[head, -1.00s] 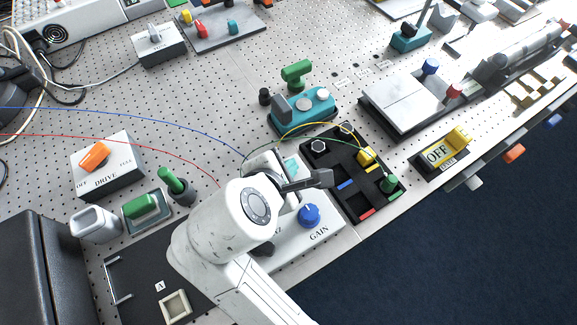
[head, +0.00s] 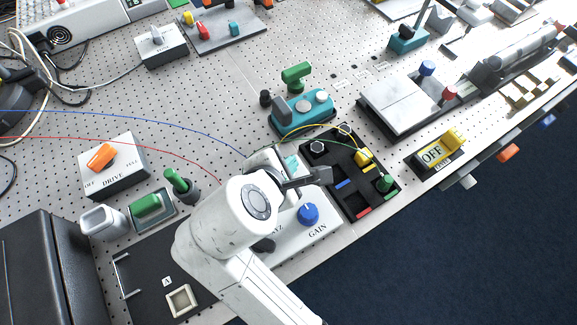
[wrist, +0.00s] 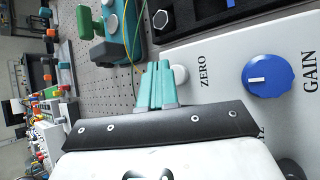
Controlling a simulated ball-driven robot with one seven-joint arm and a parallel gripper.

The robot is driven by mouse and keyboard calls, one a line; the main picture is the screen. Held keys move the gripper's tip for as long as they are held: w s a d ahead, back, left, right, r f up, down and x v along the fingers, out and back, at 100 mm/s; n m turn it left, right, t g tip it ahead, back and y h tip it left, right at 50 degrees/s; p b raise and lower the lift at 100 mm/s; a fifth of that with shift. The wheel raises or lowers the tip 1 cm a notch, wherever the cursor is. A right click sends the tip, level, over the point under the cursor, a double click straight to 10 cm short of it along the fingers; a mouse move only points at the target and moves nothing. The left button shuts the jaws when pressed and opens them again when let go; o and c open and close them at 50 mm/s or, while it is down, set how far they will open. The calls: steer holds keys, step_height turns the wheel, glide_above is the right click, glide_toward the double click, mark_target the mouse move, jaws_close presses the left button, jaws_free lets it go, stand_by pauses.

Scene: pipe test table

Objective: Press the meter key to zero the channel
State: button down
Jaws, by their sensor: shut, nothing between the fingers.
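The white meter box (head: 325,232) carries a blue GAIN knob (head: 308,214), which also shows in the wrist view (wrist: 268,75). In the wrist view a small round white key (wrist: 181,74) sits by the word ZERO, partly hidden by my gripper. My gripper (wrist: 160,68) is shut and empty, its teal fingers together beside the key in the picture. I cannot tell whether they touch it. In the head view my gripper (head: 291,162) shows as a little teal beyond my wrist, and the ZERO key is hidden.
A black tray (head: 325,165) with coloured parts and a hex nut stands right behind the box. A teal fixture (head: 302,110) with a green handle is farther back. Thin red, blue, yellow and green wires cross the perforated table. The table edge runs along the right.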

steer(key=shift+r+p, duration=2.55)
steer(key=shift+p, duration=0.1)
steer(key=shift+f, duration=0.1)
